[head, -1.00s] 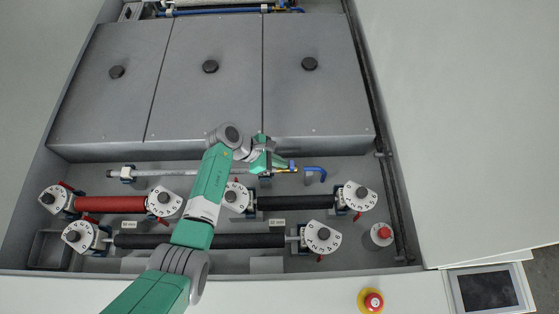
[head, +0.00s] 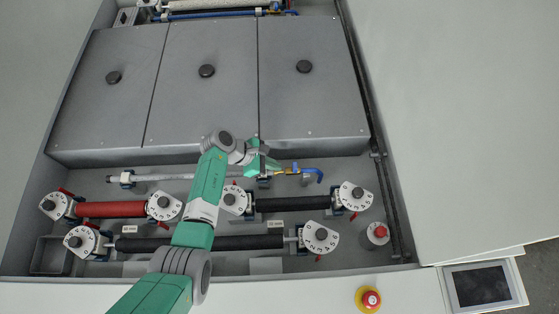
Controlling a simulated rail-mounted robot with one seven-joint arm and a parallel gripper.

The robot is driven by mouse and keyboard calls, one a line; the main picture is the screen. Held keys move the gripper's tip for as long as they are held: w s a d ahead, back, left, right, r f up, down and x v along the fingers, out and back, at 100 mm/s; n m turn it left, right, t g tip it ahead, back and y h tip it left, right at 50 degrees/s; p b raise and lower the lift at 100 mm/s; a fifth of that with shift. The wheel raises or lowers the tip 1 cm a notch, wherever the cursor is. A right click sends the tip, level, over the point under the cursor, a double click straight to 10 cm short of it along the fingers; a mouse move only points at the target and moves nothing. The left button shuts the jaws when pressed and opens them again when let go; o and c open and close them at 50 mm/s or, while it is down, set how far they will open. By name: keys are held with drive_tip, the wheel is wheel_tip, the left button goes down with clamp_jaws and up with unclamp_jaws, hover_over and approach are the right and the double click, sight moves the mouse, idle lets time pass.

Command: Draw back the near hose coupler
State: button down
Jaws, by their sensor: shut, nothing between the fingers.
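The near hose coupler (head: 292,171) is a small brass and blue fitting at the right end of the pale horizontal pipe (head: 165,177) in the head view. A bright blue elbow hose (head: 313,171) joins on its right and bends down. My gripper (head: 270,166) is over the pipe's right end, just left of the coupler. Its fingers are shut with nothing between them. The fingertips are small and partly hidden by the green wrist, so I cannot tell whether they touch the fitting.
A black roller (head: 292,203) with numbered dials lies just in front. A red roller (head: 110,209) and a longer black roller (head: 255,242) lie nearby. The grey covers (head: 310,100) rise behind the pipe. Another pipe with blue hose (head: 220,13) runs at the far end.

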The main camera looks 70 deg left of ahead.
drive_tip(key=v, duration=1)
drive_tip(key=shift+s, duration=0.4)
drive_tip(key=shift+w+a, duration=0.1)
drive_tip(key=w+d+r+m+t+y+p, duration=0.1)
drive_tip(key=w+d+r+m+y, duration=0.25)
drive_tip(key=w+r+m, duration=0.65)
drive_tip(key=w+d+r+m+t+y+p, duration=0.15)
drive_tip(key=w+d+r+m, duration=0.35)
drive_tip(key=w+r, duration=1.05)
drive_tip(key=w+d+r+m+t+y, duration=0.1)
drive_tip(key=w+d+r+m+t, duration=0.2)
drive_tip(key=d+r, duration=0.55)
drive_tip(key=d+r+m+t, duration=0.2)
drive_tip(key=d+r+m, duration=0.25)
drive_tip(key=r, duration=0.65)
drive_tip(key=s+d+r+m+t+h+p, duration=0.1)
drive_tip(key=s+d+r+m+t, duration=0.3)
drive_tip(key=d+r, duration=0.6)
drive_tip(key=s+d+r+m+t+h+p, duration=0.1)
drive_tip(key=s+d+r+m+t, duration=0.4)
drive_tip(key=s+d+r, duration=0.3)
drive_tip(key=d+r, duration=0.3)
drive_tip(key=r, duration=0.2)
drive_tip(key=shift+r+m+h, duration=0.3)
drive_tip(key=shift+r+m, duration=0.05)
